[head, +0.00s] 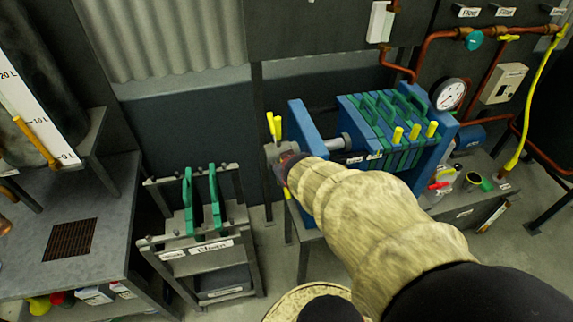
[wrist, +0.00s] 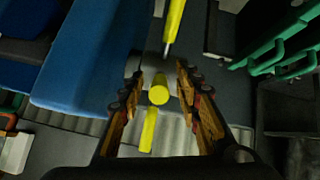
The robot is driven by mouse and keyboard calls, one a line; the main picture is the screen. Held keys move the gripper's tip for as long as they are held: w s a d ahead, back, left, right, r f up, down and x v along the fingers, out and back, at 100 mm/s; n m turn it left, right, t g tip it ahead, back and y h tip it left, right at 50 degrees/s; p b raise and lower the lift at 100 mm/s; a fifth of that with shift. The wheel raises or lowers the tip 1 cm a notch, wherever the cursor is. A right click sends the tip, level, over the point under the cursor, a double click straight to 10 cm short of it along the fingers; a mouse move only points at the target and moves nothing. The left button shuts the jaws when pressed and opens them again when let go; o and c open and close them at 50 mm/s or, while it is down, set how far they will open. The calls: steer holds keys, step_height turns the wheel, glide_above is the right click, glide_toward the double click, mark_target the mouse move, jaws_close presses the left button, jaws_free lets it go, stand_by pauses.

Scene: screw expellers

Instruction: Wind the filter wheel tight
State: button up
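The filter press (head: 385,130) has blue end plates and green-handled plates between them. Its filter wheel (head: 280,150) is at the left end, a grey hub with yellow handles, partly hidden by my arm. My gripper (head: 284,168) is at the wheel; its fingers are mostly hidden in the head view. In the wrist view my gripper (wrist: 160,76) is open, with one finger on each side of a yellow handle (wrist: 158,92) seen nearly end-on. Gaps show between the handle and both fingers. Other yellow handles (wrist: 174,22) show above and below it.
A rack with green-handled plates (head: 200,205) stands left of the press. A steel bench (head: 105,225) is at far left. A pressure gauge (head: 448,94) and copper pipes are behind the press on the right. Floor shows between rack and press.

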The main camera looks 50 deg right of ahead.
steer(key=v, duration=1.2)
stand_by(0.3)
stand_by(0.5)
steer(key=a+r+n+g+y, duration=0.1)
steer(key=a+n+y, duration=0.1)
steer(key=a, duration=0.8)
steer(key=s+a+r+n+y, duration=0.1)
steer(key=a+y, duration=0.3)
steer(key=a, duration=0.7)
steer(key=shift+a+r+n+g, duration=0.25)
steer(key=shift+n+g, duration=0.15)
steer(key=shift+n, duration=0.2)
steer(key=shift+d, duration=0.1)
steer(key=shift+c, duration=0.4)
